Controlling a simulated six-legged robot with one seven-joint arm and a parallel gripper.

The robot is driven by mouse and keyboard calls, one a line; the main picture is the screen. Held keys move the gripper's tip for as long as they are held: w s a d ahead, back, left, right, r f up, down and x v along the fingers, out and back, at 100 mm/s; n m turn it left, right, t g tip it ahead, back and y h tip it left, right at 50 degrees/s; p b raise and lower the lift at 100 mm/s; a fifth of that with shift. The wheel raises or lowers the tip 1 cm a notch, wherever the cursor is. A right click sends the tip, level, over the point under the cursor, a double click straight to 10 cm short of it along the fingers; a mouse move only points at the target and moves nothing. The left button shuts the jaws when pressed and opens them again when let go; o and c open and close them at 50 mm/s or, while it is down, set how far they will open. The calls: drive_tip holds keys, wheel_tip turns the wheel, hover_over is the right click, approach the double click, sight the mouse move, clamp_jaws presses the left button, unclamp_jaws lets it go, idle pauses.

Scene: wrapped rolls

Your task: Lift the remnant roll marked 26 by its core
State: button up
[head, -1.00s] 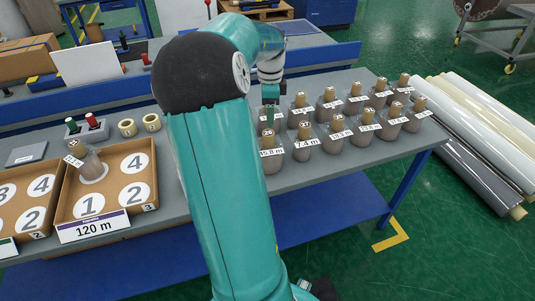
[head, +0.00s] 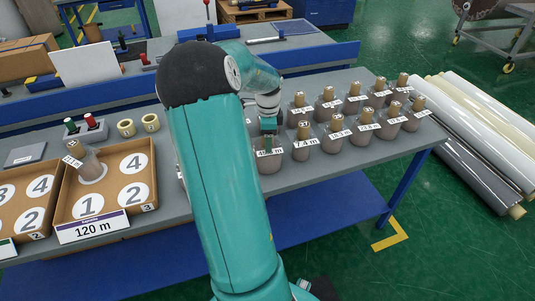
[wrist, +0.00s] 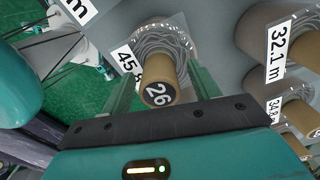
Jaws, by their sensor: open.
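The remnant roll marked 26 (wrist: 158,93) has a brown cardboard core (wrist: 160,72) with the black number disc on its end, clear wrap around it and a 45.8 m tag. In the head view the roll (head: 270,163) stands at the front left of the group on the grey table. My gripper (wrist: 164,76) is open, with one green finger on each side of the core; I cannot tell whether either finger touches it. In the head view my gripper (head: 268,132) is right over this roll and hides its core.
The roll tagged 7.4 m (head: 303,148) stands close on the right, with several more wrapped rolls beyond. A 120 m tray (head: 128,208) with one roll in it lies left of my arm. Long film rolls (head: 475,150) lie at the right.

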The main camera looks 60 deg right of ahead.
clamp_jaws()
drive_tip(key=shift+r, duration=0.15)
